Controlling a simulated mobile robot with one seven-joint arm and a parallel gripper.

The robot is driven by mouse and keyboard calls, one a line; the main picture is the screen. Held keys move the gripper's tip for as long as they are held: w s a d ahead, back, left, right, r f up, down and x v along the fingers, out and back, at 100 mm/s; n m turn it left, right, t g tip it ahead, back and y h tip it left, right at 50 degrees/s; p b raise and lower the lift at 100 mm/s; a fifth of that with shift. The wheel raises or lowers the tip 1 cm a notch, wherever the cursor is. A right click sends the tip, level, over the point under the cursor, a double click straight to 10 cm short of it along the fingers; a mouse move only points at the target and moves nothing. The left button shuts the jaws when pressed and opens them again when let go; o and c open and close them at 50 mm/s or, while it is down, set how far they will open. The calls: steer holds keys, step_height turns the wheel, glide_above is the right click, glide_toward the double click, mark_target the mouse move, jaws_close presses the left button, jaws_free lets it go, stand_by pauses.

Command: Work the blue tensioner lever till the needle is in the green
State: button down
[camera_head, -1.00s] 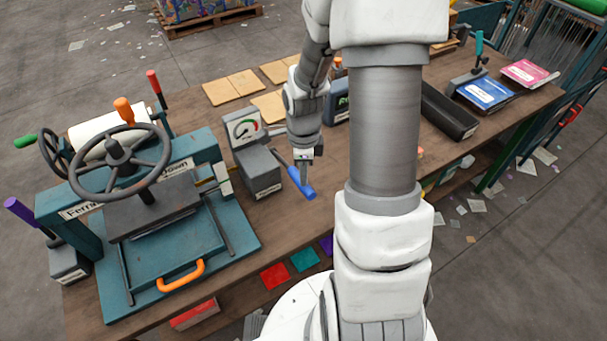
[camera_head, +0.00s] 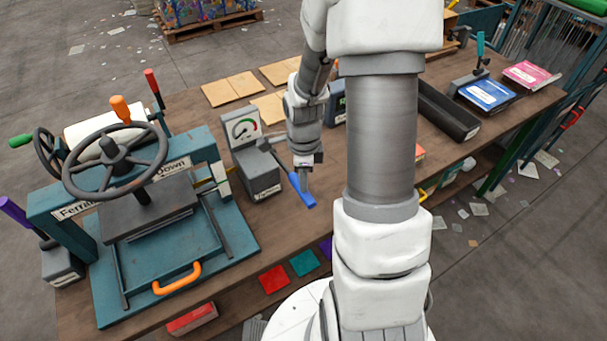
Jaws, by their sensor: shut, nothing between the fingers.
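A grey rod runs from the box down to the right and ends in the blue lever grip (camera_head: 308,201), which is tilted low over the table. My gripper (camera_head: 304,187) is shut and empty, pointing down at the blue grip. Its fingertips overlap the grip in this view; whether they touch it I cannot tell.
A teal press (camera_head: 236,240) with a handwheel stands left of the tensioner. Tan boards (camera_head: 232,89) lie behind. A black tray (camera_head: 447,112) and blue and pink packets lie at the right. Bare wooden table (camera_head: 335,160) lies right of the lever.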

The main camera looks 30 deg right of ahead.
steer(key=shift+w+f+b, duration=0.1)
steer(key=shift+f+b, duration=0.75)
steer(key=shift+f, duration=0.15)
step_height(320, 180, up, 14)
steer(key=p, duration=1)
stand_by(1.3)
step_height(320, 180, down, 5)
steer(key=m+b, duration=0.3)
steer(key=m, duration=0.3)
stand_by(0.7)
stand_by(2.5)
